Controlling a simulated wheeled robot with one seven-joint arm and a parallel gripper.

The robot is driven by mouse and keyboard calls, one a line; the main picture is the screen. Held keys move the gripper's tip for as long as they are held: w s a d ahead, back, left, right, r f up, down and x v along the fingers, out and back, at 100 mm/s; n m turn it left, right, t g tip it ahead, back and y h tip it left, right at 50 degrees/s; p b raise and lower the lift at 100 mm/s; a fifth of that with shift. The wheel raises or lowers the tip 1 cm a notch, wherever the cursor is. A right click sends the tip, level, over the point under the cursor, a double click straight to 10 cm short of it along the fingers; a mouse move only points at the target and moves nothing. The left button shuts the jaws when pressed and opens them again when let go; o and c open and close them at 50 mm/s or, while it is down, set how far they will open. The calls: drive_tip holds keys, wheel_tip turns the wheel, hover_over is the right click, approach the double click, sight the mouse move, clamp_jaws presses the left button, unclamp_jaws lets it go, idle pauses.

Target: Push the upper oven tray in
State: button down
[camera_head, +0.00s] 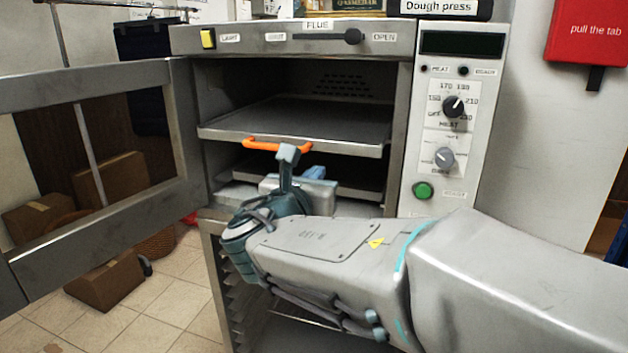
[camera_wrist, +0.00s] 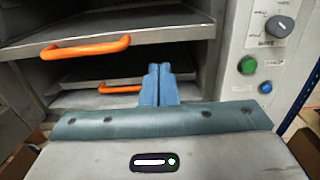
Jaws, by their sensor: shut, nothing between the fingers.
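The upper oven tray (camera_head: 318,124) is a dark metal tray in the oven's upper slot, its front edge sticking out a little past the oven opening. Its orange handle (camera_head: 277,145) is on the front edge and also shows in the wrist view (camera_wrist: 85,47). My gripper (camera_wrist: 159,72) is shut and empty. In the wrist view its fingertips are to the right of the upper handle and lower in the picture, in front of the lower opening. Whether they touch anything cannot be told. In the head view my gripper hides part of the lower tray.
The lower tray (camera_head: 350,185) has its own orange handle (camera_wrist: 120,88). The open oven door (camera_head: 184,130) stands to the left. The control panel (camera_head: 452,130) with knobs and a green button is on the right. A rack is below, cardboard boxes (camera_head: 105,279) on the floor left.

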sight(336, 151)
drive_tip(key=x, duration=1)
drive_tip(key=shift+w+d, duration=0.15)
drive_tip(key=shift+w, duration=0.1)
